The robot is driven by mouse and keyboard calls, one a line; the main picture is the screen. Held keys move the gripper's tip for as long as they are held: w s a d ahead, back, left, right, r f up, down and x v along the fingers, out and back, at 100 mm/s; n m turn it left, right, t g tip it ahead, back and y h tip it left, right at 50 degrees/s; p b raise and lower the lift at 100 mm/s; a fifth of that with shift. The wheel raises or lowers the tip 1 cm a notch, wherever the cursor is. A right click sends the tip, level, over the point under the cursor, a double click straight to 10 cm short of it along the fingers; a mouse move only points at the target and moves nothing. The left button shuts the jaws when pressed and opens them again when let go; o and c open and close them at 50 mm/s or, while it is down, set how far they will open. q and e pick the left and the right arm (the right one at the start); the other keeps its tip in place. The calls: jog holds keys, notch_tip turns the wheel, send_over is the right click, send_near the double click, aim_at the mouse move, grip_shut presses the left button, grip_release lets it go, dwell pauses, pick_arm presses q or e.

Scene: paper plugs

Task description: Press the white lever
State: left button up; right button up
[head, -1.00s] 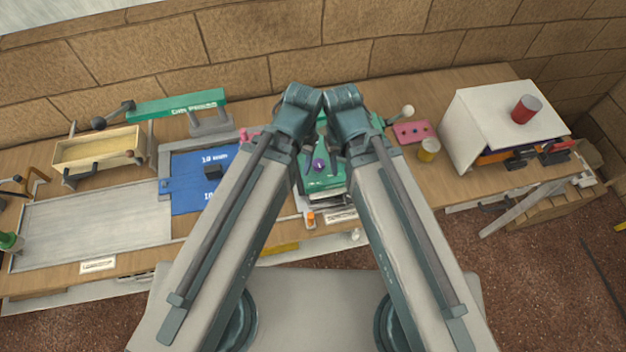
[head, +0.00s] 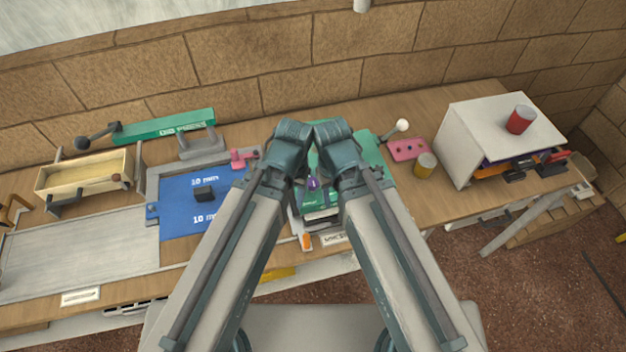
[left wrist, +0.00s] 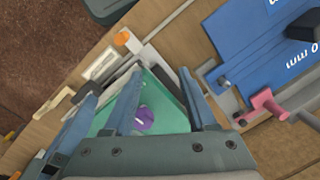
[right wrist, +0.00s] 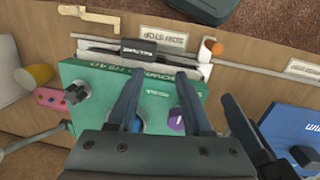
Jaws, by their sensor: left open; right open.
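A lever with a white ball knob (head: 403,125) stands at the back of the table, right of a green machine (head: 371,149). A cream-white handle (right wrist: 88,17) also shows near the table's front edge in the right wrist view; I cannot tell which is the named lever. My left gripper (left wrist: 158,72) is open and empty above the green machine (left wrist: 172,112), near its purple knob (left wrist: 144,118). My right gripper (right wrist: 158,75) is open and empty over the same machine (right wrist: 84,74). Both grippers are hidden by my arms in the head view.
A pink plate (head: 407,149), a yellow can (head: 425,165) and a white box-shaped housing (head: 495,110) with a red can (head: 520,119) on top stand to the right. A blue panel (head: 178,215) and a wooden box (head: 100,172) are left. A brick wall (head: 330,60) closes the back.

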jog(key=shift+w+r, duration=0.1)
jog(key=c, duration=0.6)
jog(key=shift+m+t+y, duration=0.4)
jog(key=shift+m+y, duration=0.2)
jog(key=shift+y, duration=0.1)
jog(key=w+d+r+p, duration=0.1)
jog(key=w+r+p, duration=0.2)
jog(key=w+d+r+p, duration=0.2)
jog(key=w+p, duration=0.1)
jog(key=w, duration=0.1)
jog(key=w+d+r+p, duration=0.2)
jog(key=w+r+p, duration=0.1)
jog(key=w, duration=0.1)
jog(key=shift+w+d+r, duration=0.1)
jog(key=shift+d+r, duration=0.15)
jog(key=shift+r, duration=0.05)
grip_shut()
jog(key=w+d+r+m+t+p, duration=0.1)
jog(key=w+d+r+p, duration=0.3)
jog(key=w+d, duration=0.2)
jog(key=w+d+r+t+y+p, duration=0.1)
jog(key=w+d+r+p, duration=0.3)
jog(key=d, duration=0.4)
jog(key=shift+w+r+m, duration=0.4)
jog(key=shift+w+r, duration=0.25)
jog(key=shift+w, duration=0.4)
